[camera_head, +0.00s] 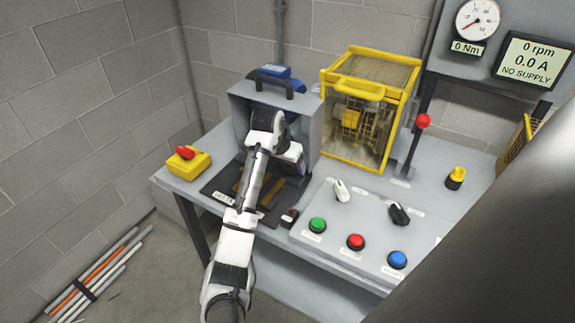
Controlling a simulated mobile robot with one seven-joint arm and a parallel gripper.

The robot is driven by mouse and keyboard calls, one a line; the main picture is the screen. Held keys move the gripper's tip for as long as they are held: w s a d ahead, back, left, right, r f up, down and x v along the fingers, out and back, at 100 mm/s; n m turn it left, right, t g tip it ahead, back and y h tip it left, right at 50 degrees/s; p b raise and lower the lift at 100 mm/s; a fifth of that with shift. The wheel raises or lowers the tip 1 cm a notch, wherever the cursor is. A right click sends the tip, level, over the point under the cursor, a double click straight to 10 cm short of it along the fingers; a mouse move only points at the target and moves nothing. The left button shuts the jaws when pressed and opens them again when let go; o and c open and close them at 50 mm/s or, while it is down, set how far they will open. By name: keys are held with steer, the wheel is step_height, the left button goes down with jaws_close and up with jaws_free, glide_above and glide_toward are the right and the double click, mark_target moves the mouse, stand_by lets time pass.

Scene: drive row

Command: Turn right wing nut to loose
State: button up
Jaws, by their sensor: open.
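I cannot make out the right wing nut; my arm covers much of the area around it. A grey housing (309,118) with a black handle on top stands at the back left of the bench, with a blue machine (275,73) behind it. My white and black arm reaches up across the housing's front. My gripper (297,169) is at the housing's lower right front, just above a dark base plate (214,190) with yellow strips. Its fingers are mostly hidden by the arm, and I see nothing held in it.
A yellow mesh guard (362,159) and a red-knobbed lever (421,122) stand right of the housing. A control panel (335,240) with buttons and switches lies in front. A yellow box with a red knob (187,162) sits at the left. The display (533,59) reads "NO SUPPLY".

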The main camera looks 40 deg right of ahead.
steer(key=v, duration=1.3)
